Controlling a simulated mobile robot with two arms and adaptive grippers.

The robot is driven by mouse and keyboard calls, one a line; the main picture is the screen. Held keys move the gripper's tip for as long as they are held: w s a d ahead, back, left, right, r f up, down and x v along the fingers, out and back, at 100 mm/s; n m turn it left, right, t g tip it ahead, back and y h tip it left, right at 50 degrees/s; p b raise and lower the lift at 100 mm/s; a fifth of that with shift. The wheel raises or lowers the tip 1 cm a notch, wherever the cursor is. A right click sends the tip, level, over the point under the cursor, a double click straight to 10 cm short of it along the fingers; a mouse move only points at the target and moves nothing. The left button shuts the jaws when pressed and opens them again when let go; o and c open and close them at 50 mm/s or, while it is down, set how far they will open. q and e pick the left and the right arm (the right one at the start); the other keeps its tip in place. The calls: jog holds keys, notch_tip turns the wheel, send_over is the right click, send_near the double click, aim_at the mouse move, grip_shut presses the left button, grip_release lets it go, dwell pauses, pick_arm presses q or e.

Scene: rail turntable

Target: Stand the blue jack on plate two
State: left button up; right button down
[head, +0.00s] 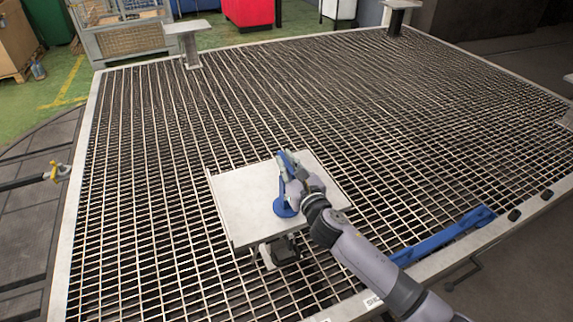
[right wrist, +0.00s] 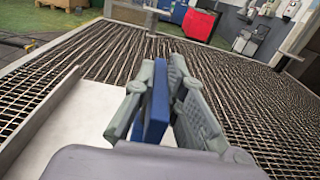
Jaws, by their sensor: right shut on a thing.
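The blue jack (head: 284,208) is upright over the pale flat tray (head: 240,205), its round foot at or just above the tray surface; I cannot tell whether it touches. My right gripper (head: 293,180) is shut on the jack's upper part and hides some of it. In the right wrist view a blue upright part of the jack (right wrist: 155,105) sits between the two grey fingers (right wrist: 160,95). Pale plates on posts stand at the grating's far left (head: 188,28) and far right (head: 402,4). I cannot read which is plate two. My left gripper is out of view.
The tray has raised side edges and sits above a wide metal grating (head: 160,130). A long blue bar (head: 440,236) lies near the right front edge. A wire crate (head: 125,38) and a red bin (head: 248,12) stand beyond. Much of the far grating is clear.

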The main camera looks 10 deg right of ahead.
jog(key=shift+r, duration=0.1)
jog(key=c, duration=2)
grip_release()
jog(key=shift+c, duration=0.2)
jog(key=o, duration=0.4)
jog(key=shift+s, duration=0.35)
jog(key=s, duration=0.3)
jog(key=s+d, duration=0.1)
jog(key=s, duration=0.3)
jog(key=s+d, duration=0.1)
jog(key=s, duration=0.3)
jog(key=shift+s+d+b, duration=0.1)
jog(key=shift+d+b, duration=0.05)
jog(key=shift+b, duration=0.2)
